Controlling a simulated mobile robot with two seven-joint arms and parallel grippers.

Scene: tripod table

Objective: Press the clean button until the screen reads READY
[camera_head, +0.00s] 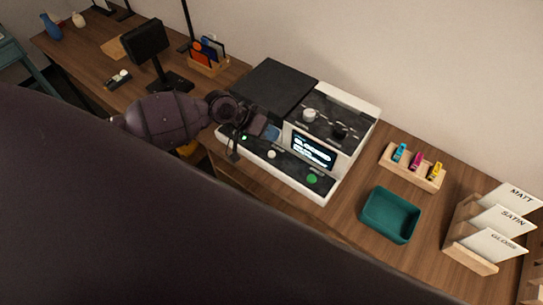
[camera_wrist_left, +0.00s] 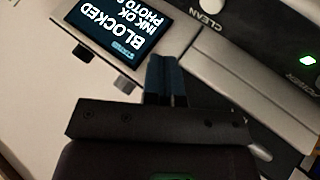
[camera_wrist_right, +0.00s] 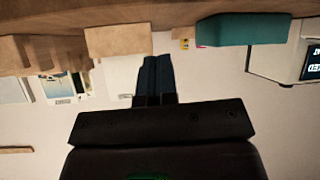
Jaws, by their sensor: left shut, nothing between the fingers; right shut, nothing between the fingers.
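The printer (camera_head: 362,122) stands on the wooden desk. Its screen (camera_head: 313,151) is lit; in the left wrist view the screen (camera_wrist_left: 127,30) reads BLOCKED, INK OK and PHOTO, with the rest cut off or covered. The white clean button (camera_head: 271,154) is on the front panel; in the left wrist view the clean button (camera_wrist_left: 210,5), beside the word CLEAN, is partly cut off. My left gripper (camera_head: 271,132) is shut and empty above the panel, apart from the button; its fingers (camera_wrist_left: 166,62) lie beside the screen. My right gripper (camera_wrist_right: 157,62) is shut and empty, away from the printer.
A green button (camera_head: 312,179) and a green power light (camera_head: 244,138) are on the same panel. Right of the printer are a teal tray (camera_head: 366,218), a wooden holder with small colored items (camera_head: 392,169) and a paper rack (camera_head: 470,261). A dark monitor (camera_head: 148,38) stands left.

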